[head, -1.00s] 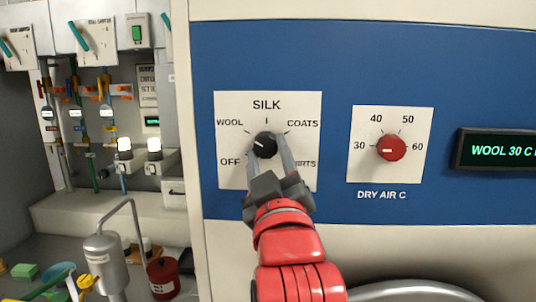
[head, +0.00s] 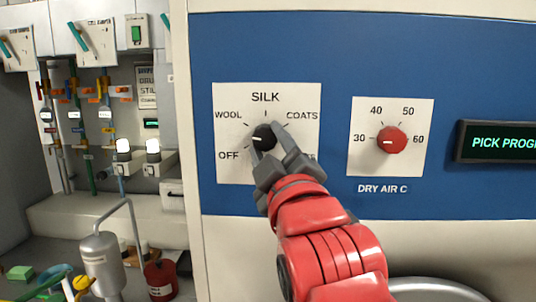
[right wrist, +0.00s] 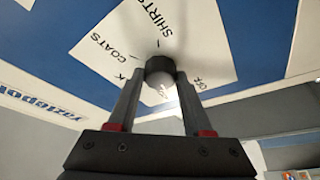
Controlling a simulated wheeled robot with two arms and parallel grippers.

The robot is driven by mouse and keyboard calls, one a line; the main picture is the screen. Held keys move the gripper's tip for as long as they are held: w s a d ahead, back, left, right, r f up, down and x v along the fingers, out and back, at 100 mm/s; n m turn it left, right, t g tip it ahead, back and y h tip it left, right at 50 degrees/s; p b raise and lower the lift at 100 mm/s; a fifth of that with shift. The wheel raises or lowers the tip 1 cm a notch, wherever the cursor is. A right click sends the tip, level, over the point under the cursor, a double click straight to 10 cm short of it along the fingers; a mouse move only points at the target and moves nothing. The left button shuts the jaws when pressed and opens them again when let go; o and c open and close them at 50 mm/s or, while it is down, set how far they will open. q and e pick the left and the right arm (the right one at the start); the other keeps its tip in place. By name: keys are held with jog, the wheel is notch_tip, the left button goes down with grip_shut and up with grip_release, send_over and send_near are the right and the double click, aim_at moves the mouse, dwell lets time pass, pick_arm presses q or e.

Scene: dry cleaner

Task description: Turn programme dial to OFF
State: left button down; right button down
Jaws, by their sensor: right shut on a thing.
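The programme dial (head: 263,135) is a black knob on a white plate (head: 230,105) marked OFF, WOOL, SILK and COATS; my gripper covers most of the lower-right label. Its white mark sits on the left side, pointing left towards the OFF side. I cannot tell whether it lines up exactly with the OFF tick. My right gripper (head: 267,142) is shut on the dial, one finger below left and one at right. In the right wrist view the dial (right wrist: 160,66) sits between both fingertips. My left gripper is not in view.
A red dry air dial (head: 391,140) is on its own plate to the right. A display (head: 500,142) reads "PICK PROG", cut off by the frame edge. Pipes, valves and a metal canister (head: 103,258) stand at the left. The blue panel between the plates is clear.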

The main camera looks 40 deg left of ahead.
jog(key=shift+w+d+r+n+g, duration=0.1)
jog(key=shift+n+g, duration=0.1)
jog(key=shift+n, duration=0.35)
jog(key=shift+r+n+g, duration=0.1)
jog(key=shift+n+g, duration=0.1)
jog(key=shift+n, duration=0.35)
jog(key=shift+r+n+g+p, duration=0.1)
jog(key=shift+n+g+p, duration=0.35)
jog(key=shift+n, duration=0.55)
jog(key=n+g+p, duration=0.1)
jog(key=n, duration=0.1)
jog(key=shift+n+h+p, duration=0.35)
jog(key=shift+n+h, duration=0.05)
jog(key=shift+n+p, duration=0.5)
jog(key=shift+n, duration=0.1)
jog(key=shift+g, duration=0.25)
jog(key=shift+c, duration=1.6)
grip_release()
